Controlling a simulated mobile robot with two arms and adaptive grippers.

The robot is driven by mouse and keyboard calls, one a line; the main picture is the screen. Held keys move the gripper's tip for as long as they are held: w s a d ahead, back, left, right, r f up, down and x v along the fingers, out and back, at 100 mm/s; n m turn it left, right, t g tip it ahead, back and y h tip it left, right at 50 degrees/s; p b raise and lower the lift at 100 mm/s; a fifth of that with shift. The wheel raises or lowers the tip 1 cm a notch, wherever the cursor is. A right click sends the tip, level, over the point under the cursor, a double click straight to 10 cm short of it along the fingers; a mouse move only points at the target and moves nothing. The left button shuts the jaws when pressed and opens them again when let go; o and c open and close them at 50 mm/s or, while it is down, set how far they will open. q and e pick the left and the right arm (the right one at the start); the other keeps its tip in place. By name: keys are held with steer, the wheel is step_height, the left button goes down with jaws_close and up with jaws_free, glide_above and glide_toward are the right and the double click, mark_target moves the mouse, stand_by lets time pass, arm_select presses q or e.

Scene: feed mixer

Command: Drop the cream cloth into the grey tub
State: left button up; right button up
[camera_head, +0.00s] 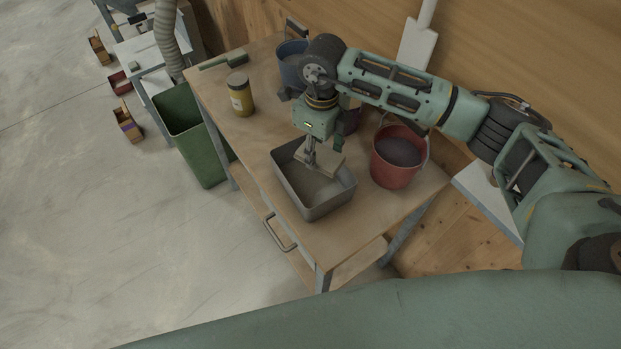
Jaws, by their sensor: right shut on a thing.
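The grey tub (340,205) is an open rectangular container on the wooden workbench, near its middle. My right gripper (311,160) comes down over the tub, pointing downward. It is shut on the cream cloth (328,162), a small flat beige piece that shows beside the fingers, within the outline of the tub's opening. I cannot tell whether the cloth touches the tub. The gripper partly hides the tub's far rim. My left gripper is not in view.
A red bucket (394,172) with dark contents stands right of the tub. A yellow jar (240,96), a green-handled brush (222,60) and a blue bucket (290,66) are farther back on the workbench (270,120). A green bin (200,150) stands on the floor at left.

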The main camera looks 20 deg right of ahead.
steer(key=f, duration=0.1)
steer(key=f+b, duration=0.1)
steer(key=shift+w+f, duration=0.2)
steer(key=shift+f, duration=0.2)
steer(key=shift+w+d+f, duration=0.1)
steer(key=shift+f, duration=0.5)
steer(key=o, duration=0.8)
steer(key=shift+c, duration=0.2)
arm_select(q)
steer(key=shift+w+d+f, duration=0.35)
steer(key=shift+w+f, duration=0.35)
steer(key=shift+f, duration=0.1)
arm_select(e)
steer(key=o, duration=0.4)
steer(key=shift+o, duration=0.2)
steer(key=shift+r, duration=0.35)
step_height(320, 180, up, 11)
steer(key=shift+r, duration=0.2)
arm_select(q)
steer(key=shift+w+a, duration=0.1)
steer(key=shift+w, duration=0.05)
